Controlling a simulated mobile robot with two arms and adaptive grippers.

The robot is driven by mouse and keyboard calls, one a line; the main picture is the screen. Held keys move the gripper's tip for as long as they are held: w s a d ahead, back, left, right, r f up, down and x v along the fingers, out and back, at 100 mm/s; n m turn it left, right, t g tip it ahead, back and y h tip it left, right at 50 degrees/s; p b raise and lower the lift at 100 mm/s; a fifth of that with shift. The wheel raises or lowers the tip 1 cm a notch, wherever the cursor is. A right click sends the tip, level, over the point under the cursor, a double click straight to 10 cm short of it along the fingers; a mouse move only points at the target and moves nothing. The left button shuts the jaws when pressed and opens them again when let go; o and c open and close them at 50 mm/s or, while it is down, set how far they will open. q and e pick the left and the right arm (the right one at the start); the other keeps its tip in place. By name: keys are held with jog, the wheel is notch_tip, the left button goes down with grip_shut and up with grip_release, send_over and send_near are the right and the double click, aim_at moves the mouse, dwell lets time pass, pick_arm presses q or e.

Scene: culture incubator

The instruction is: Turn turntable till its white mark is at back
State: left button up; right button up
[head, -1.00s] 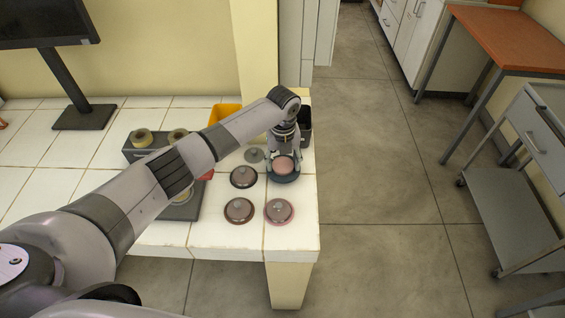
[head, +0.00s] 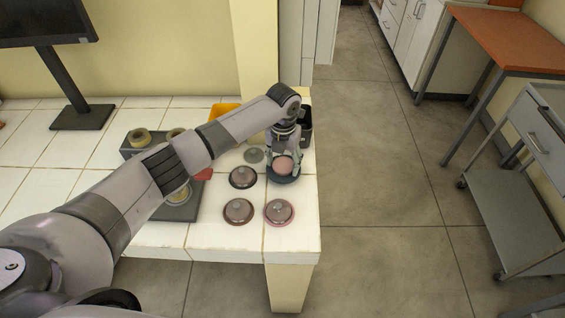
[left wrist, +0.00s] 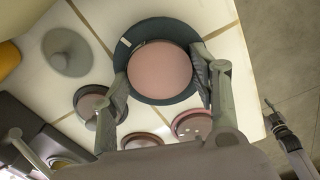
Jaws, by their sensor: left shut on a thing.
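The turntable is a dark teal disc (head: 283,180) with a pink round top (head: 284,165), at the right end of the white-tiled bench. In the left wrist view its teal rim (left wrist: 150,27) carries a small white mark at the upper left, behind and left of the pink top. My left gripper (head: 284,163) points down over it, also seen in the left wrist view (left wrist: 160,75). Its fingers are shut on the turntable from two sides. The mark cannot be made out in the head view.
Close by lie a grey lid (head: 254,155), a brown lid (head: 242,177), another brown lid (head: 238,211) and a pink-rimmed lid (head: 279,211). A yellow bin (head: 223,111) and a dark container (head: 306,127) stand behind. The bench's right edge is close.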

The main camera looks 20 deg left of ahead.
pick_arm(q)
jog(key=shift+s+d+f+m+b, duration=0.15)
jog(key=shift+f+m, duration=0.15)
jog(key=shift+m, duration=0.25)
jog(key=shift+s+f+m+b, duration=0.15)
jog(key=shift+f+m, duration=0.1)
jog(key=shift+m, duration=0.9)
jog(key=o, duration=0.8)
jog(key=shift+c, duration=0.2)
jog(key=o, duration=0.4)
jog(key=shift+w+d, duration=0.1)
jog(key=shift+w, duration=0.1)
jog(key=o, duration=0.6)
jog(key=shift+w+r, duration=0.15)
jog(key=shift+c, duration=0.2)
jog(key=shift+r, duration=0.1)
